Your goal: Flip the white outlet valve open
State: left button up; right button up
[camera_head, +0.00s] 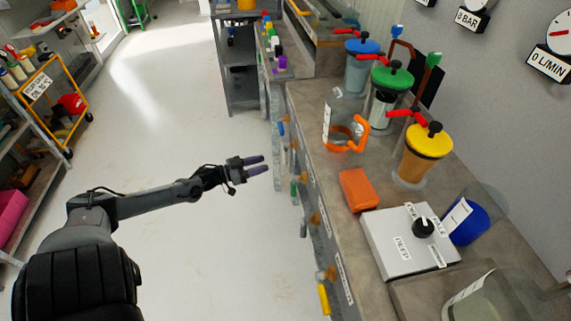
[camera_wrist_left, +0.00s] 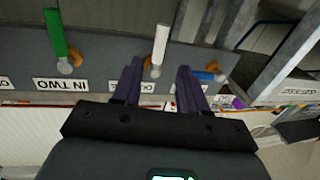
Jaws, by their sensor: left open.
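In the left wrist view a white valve handle (camera_wrist_left: 161,42) sticks out on a brass-coloured fitting on the grey bench front. It stands between a green handle (camera_wrist_left: 55,35) and a blue handle (camera_wrist_left: 205,75). My left gripper (camera_wrist_left: 160,66) is open. Its two dark purple fingers lie to either side of the white valve's fitting in that view, with nothing held between them. In the head view my left gripper (camera_head: 262,164) is in the aisle, left of the bench front and apart from it. The label under the white handle is partly hidden. My right gripper is out of view.
The bench (camera_head: 320,185) carries pumps with blue, green and yellow lids, an orange block (camera_head: 358,190) and a grey control box (camera_head: 405,243). A yellow handle (camera_head: 323,299) hangs on the near bench front. The floor (camera_head: 190,240) left of the bench is clear.

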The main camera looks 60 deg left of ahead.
aim_at(286, 157)
pick_arm(q)
jog(key=shift+w+d+b, duration=0.35)
jog(key=shift+w+b, duration=0.7)
jog(key=shift+w, duration=0.65)
jog(key=shift+w+d+b, duration=0.3)
jog(key=shift+w+b, duration=0.7)
jog(key=shift+w, duration=0.75)
jog(key=shift+w+d+b, duration=0.35)
jog(key=shift+w+b, duration=0.7)
jog(key=shift+w, duration=0.65)
grip_shut()
